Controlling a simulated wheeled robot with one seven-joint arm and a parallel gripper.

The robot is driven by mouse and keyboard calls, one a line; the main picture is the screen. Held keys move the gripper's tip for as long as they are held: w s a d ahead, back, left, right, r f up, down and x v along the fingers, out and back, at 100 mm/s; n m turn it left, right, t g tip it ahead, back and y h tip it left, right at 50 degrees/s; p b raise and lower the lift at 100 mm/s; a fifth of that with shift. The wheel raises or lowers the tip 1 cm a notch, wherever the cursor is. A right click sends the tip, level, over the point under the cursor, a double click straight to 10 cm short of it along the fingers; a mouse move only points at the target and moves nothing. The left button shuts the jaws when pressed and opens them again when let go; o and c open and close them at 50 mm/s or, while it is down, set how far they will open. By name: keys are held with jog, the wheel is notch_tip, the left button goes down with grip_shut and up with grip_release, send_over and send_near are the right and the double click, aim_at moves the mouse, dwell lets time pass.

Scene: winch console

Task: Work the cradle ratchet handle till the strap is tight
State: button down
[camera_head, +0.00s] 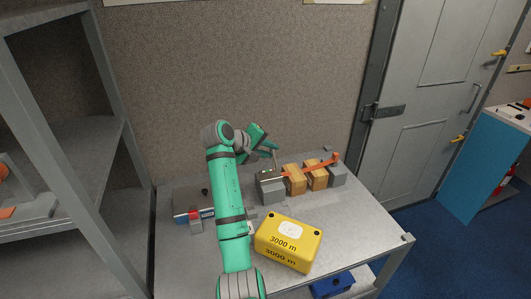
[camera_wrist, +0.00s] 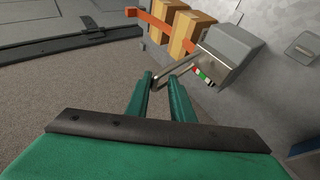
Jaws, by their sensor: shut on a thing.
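The cradle on the table has grey end blocks (camera_head: 271,190) and wooden blocks (camera_head: 295,180) between them. An orange strap (camera_head: 322,164) runs over the wooden blocks; it also shows in the wrist view (camera_wrist: 152,18). The ratchet handle (camera_wrist: 178,71) is a thin metal bar rising from the near grey block (camera_wrist: 232,45). My gripper (camera_wrist: 161,80) is shut on the handle's free end, its green fingers either side of it. In the head view my gripper is small and partly hidden by my arm. A red, green and white marking (camera_wrist: 203,75) shows beside the handle's base.
A yellow box marked 3000 m (camera_head: 288,243) stands in front of the cradle on the grey table (camera_head: 365,230). A small blue, red and grey item (camera_head: 190,217) lies left of my arm. Grey shelving (camera_head: 75,150) stands at the left, a door (camera_head: 430,90) behind right.

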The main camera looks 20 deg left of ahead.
jog(key=shift+w+d+f, duration=0.1)
jog(key=shift+d+f, duration=0.05)
jog(key=shift+d, duration=0.2)
jog(key=c, duration=1.9)
grip_release()
jog(key=shift+a, duration=0.25)
jog(key=v, duration=1)
jog(key=shift+s+r, duration=0.2)
jog(key=shift+r, duration=0.1)
jog(key=shift+a, duration=0.15)
